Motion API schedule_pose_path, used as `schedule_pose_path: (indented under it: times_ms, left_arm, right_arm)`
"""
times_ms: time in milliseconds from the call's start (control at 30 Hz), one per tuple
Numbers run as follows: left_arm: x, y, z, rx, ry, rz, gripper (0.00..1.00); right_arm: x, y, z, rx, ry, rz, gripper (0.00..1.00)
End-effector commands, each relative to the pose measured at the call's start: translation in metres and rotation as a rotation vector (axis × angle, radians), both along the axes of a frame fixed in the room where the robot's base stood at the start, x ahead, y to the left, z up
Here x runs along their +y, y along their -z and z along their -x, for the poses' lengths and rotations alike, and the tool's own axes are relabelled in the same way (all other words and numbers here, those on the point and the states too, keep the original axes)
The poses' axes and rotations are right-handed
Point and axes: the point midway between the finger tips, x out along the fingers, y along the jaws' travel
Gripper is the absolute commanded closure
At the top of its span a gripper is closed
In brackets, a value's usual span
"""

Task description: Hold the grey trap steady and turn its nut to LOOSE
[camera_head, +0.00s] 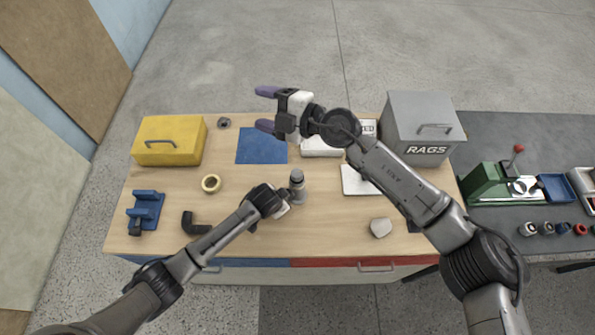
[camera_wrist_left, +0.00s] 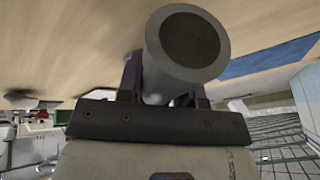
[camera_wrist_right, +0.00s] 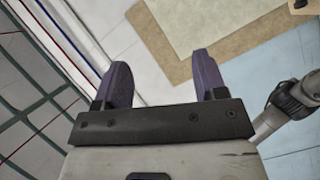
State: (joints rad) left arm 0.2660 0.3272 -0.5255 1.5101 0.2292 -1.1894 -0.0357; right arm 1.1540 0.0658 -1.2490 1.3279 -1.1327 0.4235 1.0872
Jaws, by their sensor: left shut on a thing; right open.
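The grey trap (camera_head: 298,191) stands upright near the middle of the wooden table, with a darker round top, seemingly the nut (camera_head: 297,176). My left gripper (camera_head: 288,197) is shut on the trap from its left side. In the left wrist view the grey trap (camera_wrist_left: 188,42) fills the space between the purple fingers, its round end facing the camera. Any mark on the nut is too small to read. My right gripper (camera_head: 264,108) is open and empty, raised near the table's far edge; its purple fingers (camera_wrist_right: 162,70) stand apart in its wrist view.
A yellow box (camera_head: 170,141), blue mat (camera_head: 261,146) and grey RAGS box (camera_head: 421,118) line the back. A brass ring (camera_head: 211,183), black elbow (camera_head: 192,222) and blue holder (camera_head: 146,209) lie left.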

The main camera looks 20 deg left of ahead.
Motion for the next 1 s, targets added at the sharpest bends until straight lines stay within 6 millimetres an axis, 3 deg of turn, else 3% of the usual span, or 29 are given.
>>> schedule_pose_path:
  times_ms: [167,300,400,700,833,1000]
  left_arm:
    - [0.000,0.000,0.000,-0.002,0.000,0.001,0.99]
    - [0.000,0.000,0.000,-0.002,0.000,0.001,0.99]
    - [0.000,0.000,0.000,-0.001,0.000,0.000,0.99]
    - [0.000,0.000,0.000,-0.001,0.000,0.000,0.99]
    - [0.000,0.000,0.000,-0.001,0.000,0.000,0.99]
    - [0.000,0.000,0.000,-0.001,0.000,0.000,0.99]
  right_arm:
    - [0.009,0.060,0.029,-0.398,-0.187,0.380,0.35]
    - [-0.010,0.118,0.036,-0.639,-0.320,0.659,0.35]
    - [-0.028,0.144,0.029,-0.788,-0.397,0.839,0.35]
    - [-0.077,0.165,0.002,-1.050,-0.564,1.225,0.35]
    - [-0.086,0.169,0.002,-1.066,-0.631,1.276,0.35]
    - [-0.084,0.181,-0.001,-1.085,-0.659,1.277,0.35]
